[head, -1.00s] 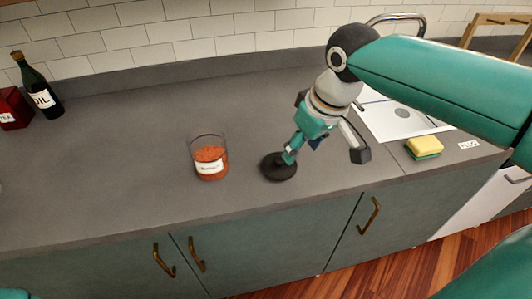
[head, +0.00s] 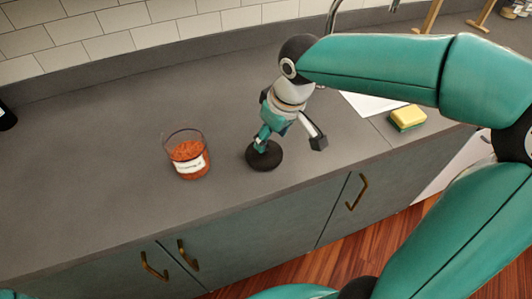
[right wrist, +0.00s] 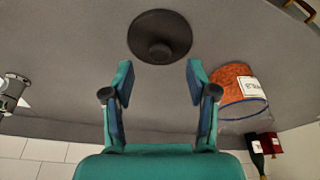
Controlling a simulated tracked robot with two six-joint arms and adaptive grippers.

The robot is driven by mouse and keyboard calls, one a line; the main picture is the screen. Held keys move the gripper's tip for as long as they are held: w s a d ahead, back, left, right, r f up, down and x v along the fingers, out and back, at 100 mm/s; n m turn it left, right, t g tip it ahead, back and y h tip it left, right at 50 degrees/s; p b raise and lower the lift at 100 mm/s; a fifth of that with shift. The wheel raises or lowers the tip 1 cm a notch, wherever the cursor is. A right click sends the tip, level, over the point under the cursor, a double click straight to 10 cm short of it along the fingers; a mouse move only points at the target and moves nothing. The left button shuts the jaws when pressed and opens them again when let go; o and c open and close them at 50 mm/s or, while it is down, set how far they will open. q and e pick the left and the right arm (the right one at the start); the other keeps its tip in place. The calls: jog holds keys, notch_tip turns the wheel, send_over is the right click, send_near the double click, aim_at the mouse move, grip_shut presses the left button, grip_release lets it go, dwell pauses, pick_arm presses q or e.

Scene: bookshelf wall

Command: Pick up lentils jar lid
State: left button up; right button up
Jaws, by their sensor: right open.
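The lentils jar lid (head: 266,158) is a dark round disc lying on the counter, right of the glass jar of orange lentils (head: 188,159). The right wrist view shows the lid (right wrist: 160,38) with a knob on top, just beyond the fingertips and centred between them. My right gripper (head: 290,141) is open and empty, pointing down over the lid. In the head view one finger overlaps the lid; whether it touches is unclear. The right gripper also shows in the wrist view (right wrist: 160,78). My left gripper is not in view.
The jar (right wrist: 240,90) stands upright close beside the gripper. A yellow sponge (head: 408,117) lies near the sink (head: 370,103) at the right. A dark bottle (head: 6,117) is at the far left.

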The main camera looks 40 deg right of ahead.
aim_at(272, 157)
jog(key=shift+w+x, duration=0.15)
jog(key=shift+x, duration=1.3)
jog(key=shift+w+x, duration=0.15)
jog(key=shift+x, duration=1.35)
jog(key=shift+r, duration=0.1)
jog(key=shift+a, duration=0.1)
jog(key=shift+c, duration=0.2)
grip_shut()
